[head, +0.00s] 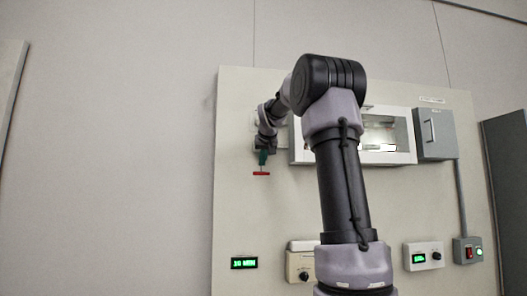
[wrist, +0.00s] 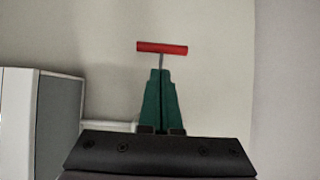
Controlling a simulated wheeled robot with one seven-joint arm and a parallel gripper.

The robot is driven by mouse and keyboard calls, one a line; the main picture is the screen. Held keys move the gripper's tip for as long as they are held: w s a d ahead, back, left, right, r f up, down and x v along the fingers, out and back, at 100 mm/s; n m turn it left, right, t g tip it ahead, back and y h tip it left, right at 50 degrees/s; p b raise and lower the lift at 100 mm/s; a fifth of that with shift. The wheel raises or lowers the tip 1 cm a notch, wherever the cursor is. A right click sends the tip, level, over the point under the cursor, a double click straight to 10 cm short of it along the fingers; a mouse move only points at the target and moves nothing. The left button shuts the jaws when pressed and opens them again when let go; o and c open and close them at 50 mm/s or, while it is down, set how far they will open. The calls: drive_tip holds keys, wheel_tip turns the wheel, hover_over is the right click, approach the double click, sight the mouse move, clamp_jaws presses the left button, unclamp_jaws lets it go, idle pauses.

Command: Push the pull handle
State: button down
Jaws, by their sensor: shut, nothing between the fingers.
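The pull handle (wrist: 162,47) is a red bar on a thin metal stem, a T shape. In the wrist view it lies just beyond the fingertips, and the stem runs down to them. In the head view the red handle (head: 261,173) shows just below my gripper (head: 263,158). My gripper (wrist: 160,72) has green fingers that are shut with nothing between them. I cannot tell whether the fingertips touch the stem or handle. The base of the stem is hidden behind the fingers.
A white box with a window (head: 390,132) and a grey box with a handle (head: 436,133) are on the pale panel (head: 235,215). Below are a green display (head: 244,263), knob boxes and a switch box (head: 468,250). My arm hides part of the panel. The wall left is bare.

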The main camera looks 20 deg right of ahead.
drive_tip(key=shift+w+f, duration=0.15)
drive_tip(key=shift+f, duration=0.8)
drive_tip(key=shift+f, duration=1.4)
drive_tip(key=w+r+v, duration=0.1)
drive_tip(key=r+v, duration=0.1)
drive_tip(key=v, duration=1.1)
drive_tip(key=shift+w+d+r, duration=0.15)
drive_tip(key=shift+w+d, duration=0.05)
drive_tip(key=shift+w, duration=0.1)
